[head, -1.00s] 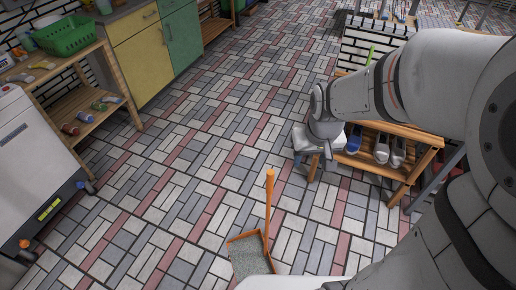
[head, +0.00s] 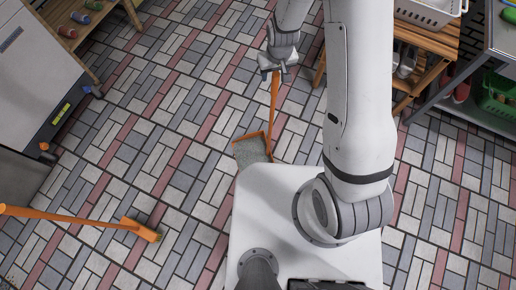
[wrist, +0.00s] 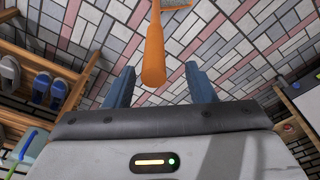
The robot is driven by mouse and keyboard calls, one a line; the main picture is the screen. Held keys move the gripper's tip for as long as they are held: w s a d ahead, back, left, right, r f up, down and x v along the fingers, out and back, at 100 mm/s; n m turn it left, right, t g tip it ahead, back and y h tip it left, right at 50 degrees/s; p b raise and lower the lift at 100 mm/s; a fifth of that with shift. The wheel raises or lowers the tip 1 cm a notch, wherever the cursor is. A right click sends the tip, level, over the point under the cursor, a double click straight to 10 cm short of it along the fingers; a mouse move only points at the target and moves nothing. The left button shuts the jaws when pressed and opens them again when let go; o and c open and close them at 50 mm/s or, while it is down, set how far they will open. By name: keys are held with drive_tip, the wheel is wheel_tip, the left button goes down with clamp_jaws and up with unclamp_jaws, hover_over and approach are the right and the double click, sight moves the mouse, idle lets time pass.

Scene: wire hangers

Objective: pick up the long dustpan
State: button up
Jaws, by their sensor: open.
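The long dustpan (head: 252,151) has a grey pan with an orange rim on the tiled floor and a tall orange handle rising upright from it. My gripper (head: 272,67) is at the top of the handle in the head view. In the wrist view the orange handle (wrist: 153,50) comes in between the two blue fingers of my gripper (wrist: 160,88), which are open. Its rounded end lies between them, with a gap on each side. The pan shows only as a small piece at the top of the wrist view.
An orange broom (head: 90,222) is at the lower left of the head view. A wooden shoe rack (head: 425,45) stands to the right, and a white appliance (head: 40,80) to the left. My white base is close below the pan.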

drive_tip(key=shift+w+d+f+p, duration=0.1)
drive_tip(key=shift+w+f+p, duration=0.1)
drive_tip(key=shift+f, duration=1)
drive_tip(key=shift+w+d+f+p, duration=0.1)
drive_tip(key=shift+w+f+p, duration=0.1)
drive_tip(key=shift+f, duration=1)
clamp_jaws()
drive_tip(key=shift+r, duration=0.1)
